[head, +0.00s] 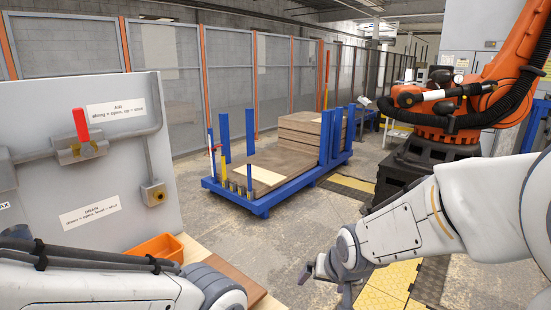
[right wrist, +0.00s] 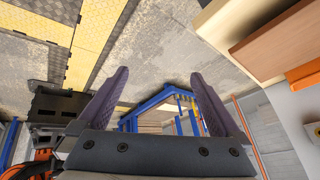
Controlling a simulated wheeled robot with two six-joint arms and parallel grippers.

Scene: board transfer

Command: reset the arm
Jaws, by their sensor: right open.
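My right gripper (head: 328,280) is low in the middle right of the head view, over the floor and to the right of the bench corner. In the right wrist view its two fingers (right wrist: 163,100) are spread apart with nothing between them. Past the fingers that view shows floor and a blue rack (right wrist: 158,100). My left arm comes in at the lower left of the head view, over the bench side. Its gripper is out of the picture.
A blue rack (head: 264,205) with stacked boards (head: 303,133) stands mid-floor. A grey panel (head: 85,185) with a red lever (head: 81,124), an orange bin (head: 157,248) and a brown board (head: 232,283) are at left. An orange robot arm (head: 505,65) stands right. Floor between is clear.

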